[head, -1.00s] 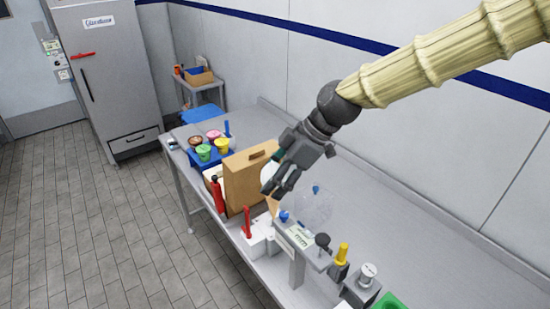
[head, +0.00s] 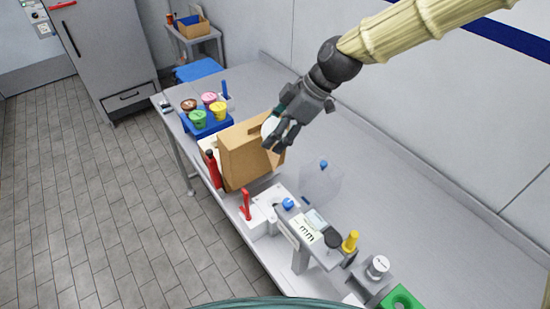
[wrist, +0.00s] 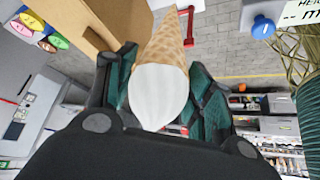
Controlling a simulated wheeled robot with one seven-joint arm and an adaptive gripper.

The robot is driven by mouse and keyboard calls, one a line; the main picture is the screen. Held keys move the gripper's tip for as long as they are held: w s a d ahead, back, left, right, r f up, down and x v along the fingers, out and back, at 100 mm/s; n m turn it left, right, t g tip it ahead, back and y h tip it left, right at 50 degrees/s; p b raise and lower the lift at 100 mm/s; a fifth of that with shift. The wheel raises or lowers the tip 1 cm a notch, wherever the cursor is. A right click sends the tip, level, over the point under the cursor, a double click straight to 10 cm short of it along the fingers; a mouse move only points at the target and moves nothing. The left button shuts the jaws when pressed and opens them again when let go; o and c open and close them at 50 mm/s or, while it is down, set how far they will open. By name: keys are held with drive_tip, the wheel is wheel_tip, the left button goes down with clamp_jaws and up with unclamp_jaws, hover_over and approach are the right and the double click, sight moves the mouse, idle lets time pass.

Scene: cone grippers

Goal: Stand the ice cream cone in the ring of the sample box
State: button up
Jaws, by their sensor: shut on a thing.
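My gripper (head: 276,140) is shut on the ice cream cone, beside the upper right of a cardboard box. In the wrist view the cone's white ice cream (wrist: 158,95) sits between my two teal-padded fingers. Its tan wafer (wrist: 165,42) points away from the palm. In the head view only a bit of the white ice cream (head: 268,126) shows clearly past the fingers; the wafer is hard to make out against the box. I cannot tell for sure which thing is the sample box; a green piece with a round opening (head: 402,297) is cut off at the lower right.
The cardboard box (head: 240,160) stands close to my gripper. Several coloured tubs sit in a blue rack (head: 215,130). A red bottle (head: 212,168), a white device with a red lever (head: 246,205) and a clear shield (head: 320,185) stand along the bench. The bench's back right is clear.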

sight(277, 161)
drive_tip(key=f, duration=0.3)
drive_tip(key=f+b, duration=0.1)
drive_tip(key=f, duration=0.4)
drive_tip(key=shift+w+d+f, duration=0.1)
drive_tip(key=shift+d+f, duration=0.15)
drive_tip(key=shift+f, duration=0.15)
drive_tip(key=shift+s+a+f+b, duration=0.1)
drive_tip(key=shift+s+f+b, duration=0.15)
drive_tip(key=shift+f, duration=0.2)
drive_tip(key=shift+w+f+b, duration=0.15)
drive_tip(key=shift+f+b, duration=0.2)
drive_tip(key=shift+f, duration=0.15)
drive_tip(key=shift+f+b, duration=0.55)
drive_tip(key=shift+f, duration=0.3)
wheel_tip(277, 161, down, 6)
drive_tip(key=b, duration=0.3)
drive_tip(key=shift+f+b, duration=0.15)
drive_tip(key=shift+b, duration=0.15)
drive_tip(key=shift+f+b, duration=1)
drive_tip(key=shift+f, duration=0.75)
drive_tip(key=o, duration=0.8)
drive_tip(key=shift+o, duration=0.2)
